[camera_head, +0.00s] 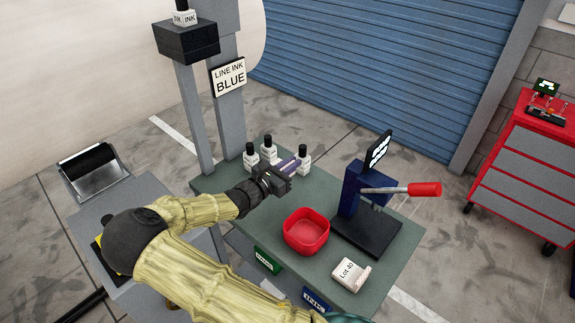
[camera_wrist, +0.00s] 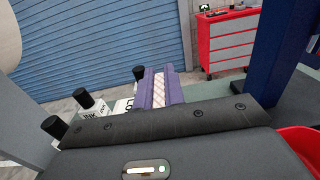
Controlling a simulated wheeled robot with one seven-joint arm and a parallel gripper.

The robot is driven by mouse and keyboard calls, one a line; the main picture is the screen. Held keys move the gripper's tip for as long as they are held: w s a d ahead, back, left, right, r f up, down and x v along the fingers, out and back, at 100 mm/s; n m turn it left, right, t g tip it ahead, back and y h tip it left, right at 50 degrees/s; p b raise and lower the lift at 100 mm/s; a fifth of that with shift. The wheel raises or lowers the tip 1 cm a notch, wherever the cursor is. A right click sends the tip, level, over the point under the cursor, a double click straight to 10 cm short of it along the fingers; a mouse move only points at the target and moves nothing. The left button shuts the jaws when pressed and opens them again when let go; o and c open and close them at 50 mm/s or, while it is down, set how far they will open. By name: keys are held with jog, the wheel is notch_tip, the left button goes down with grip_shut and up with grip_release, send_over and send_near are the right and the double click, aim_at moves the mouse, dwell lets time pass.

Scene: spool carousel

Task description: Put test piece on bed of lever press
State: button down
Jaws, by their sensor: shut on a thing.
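My gripper (camera_head: 289,166) is over the left part of the green bench top, beside the ink bottles. In the wrist view my gripper (camera_wrist: 158,90) is shut on a pale, cross-hatched piece (camera_wrist: 158,92), apparently the test piece, held between purple sides. Much of the piece is hidden. The lever press (camera_head: 352,190) stands to the right on the bench, with a dark blue column and a lever with a red handle (camera_head: 424,189). Its flat black bed (camera_head: 370,236) looks empty. Part of the blue press (camera_wrist: 276,50) shows at the right of the wrist view.
A red bowl (camera_head: 306,232) stands between my gripper and the press. A white block marked "Lot 40" (camera_head: 350,273) lies near the front edge. Several ink bottles (camera_head: 303,160) stand behind my gripper. A red drawer cabinet (camera_head: 530,165) is at far right.

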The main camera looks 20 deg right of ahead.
jog(key=shift+a+r, duration=0.15)
notch_tip(320, 180, up, 10)
jog(key=p, duration=1)
